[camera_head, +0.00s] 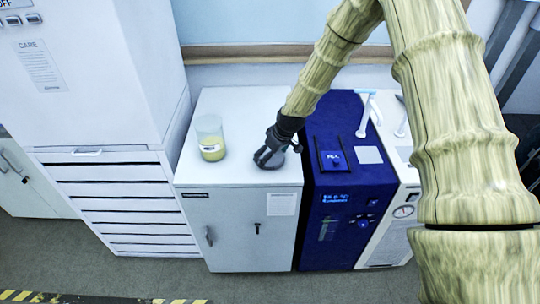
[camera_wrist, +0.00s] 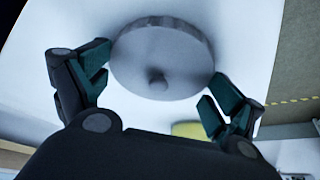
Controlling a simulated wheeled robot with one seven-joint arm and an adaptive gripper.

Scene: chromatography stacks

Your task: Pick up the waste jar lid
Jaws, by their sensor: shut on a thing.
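The waste jar lid (camera_wrist: 160,58) is a grey round disc with a small knob at its middle. In the wrist view it lies between the two fingers of my gripper (camera_wrist: 155,88), which are shut on its rim from both sides. In the head view my gripper (camera_head: 270,157) is at the right part of the white cabinet top, and the lid is mostly hidden by the fingers. A clear jar (camera_head: 211,138) with yellow contents stands open on the same top, to the left of my gripper. I cannot tell whether the lid touches the surface.
The white cabinet top (camera_head: 235,172) is clear between jar and gripper. A blue instrument (camera_head: 345,190) stands close on the right, with a white unit (camera_head: 393,130) bearing taps beyond it. A tall white cabinet (camera_head: 85,70) rises on the left. A wall is behind.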

